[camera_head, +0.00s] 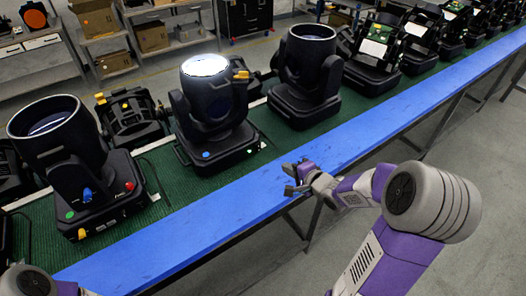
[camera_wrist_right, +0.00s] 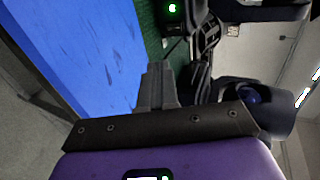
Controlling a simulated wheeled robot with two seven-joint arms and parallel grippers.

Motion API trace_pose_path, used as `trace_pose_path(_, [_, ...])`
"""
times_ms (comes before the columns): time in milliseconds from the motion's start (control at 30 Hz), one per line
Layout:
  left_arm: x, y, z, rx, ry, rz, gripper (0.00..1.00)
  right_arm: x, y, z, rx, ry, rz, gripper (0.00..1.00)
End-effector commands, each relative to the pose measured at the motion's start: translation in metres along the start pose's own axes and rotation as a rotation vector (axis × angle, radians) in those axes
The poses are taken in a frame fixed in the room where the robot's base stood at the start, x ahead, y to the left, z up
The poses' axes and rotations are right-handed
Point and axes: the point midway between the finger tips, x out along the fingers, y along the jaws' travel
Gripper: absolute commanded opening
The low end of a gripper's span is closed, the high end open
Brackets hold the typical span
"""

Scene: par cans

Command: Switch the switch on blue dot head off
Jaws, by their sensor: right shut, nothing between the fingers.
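The blue dot head (camera_head: 212,110) is a black moving light on the green belt, with its lens glowing white at the top. I cannot make out the switch's position. My right gripper (camera_head: 298,175) is shut and empty, over the blue rail to the right of this head and apart from it. In the right wrist view its fingers (camera_wrist_right: 160,85) are together, and a glowing green spot (camera_wrist_right: 172,8) shows beyond them. My left gripper is out of view.
A larger head (camera_head: 75,165) with a green dot, a blue lever and a red knob stands at the left. Another black head (camera_head: 305,75) stands right of the blue dot head. Several more line the belt. The blue rail (camera_head: 350,140) is clear along the front.

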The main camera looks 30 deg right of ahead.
Motion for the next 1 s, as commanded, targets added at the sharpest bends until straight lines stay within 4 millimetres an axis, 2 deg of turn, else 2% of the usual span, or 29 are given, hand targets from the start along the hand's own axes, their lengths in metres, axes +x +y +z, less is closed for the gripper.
trace_pose_path(167, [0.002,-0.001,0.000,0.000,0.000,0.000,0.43,0.004,0.001,0.000,0.000,-0.001,0.000,0.00])
trace_pose_path(267, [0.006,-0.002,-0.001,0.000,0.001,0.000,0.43,0.014,0.002,0.000,0.000,-0.002,0.001,0.00])
trace_pose_path(700, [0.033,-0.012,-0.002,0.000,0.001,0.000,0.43,0.104,0.003,0.002,0.000,-0.004,0.001,0.00])
trace_pose_path(833, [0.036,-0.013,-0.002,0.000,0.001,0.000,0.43,0.123,-0.005,0.001,-0.001,-0.002,-0.001,0.00])
trace_pose_path(1000, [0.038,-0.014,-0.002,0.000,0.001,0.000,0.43,0.136,-0.010,0.001,-0.001,-0.001,0.000,0.00])
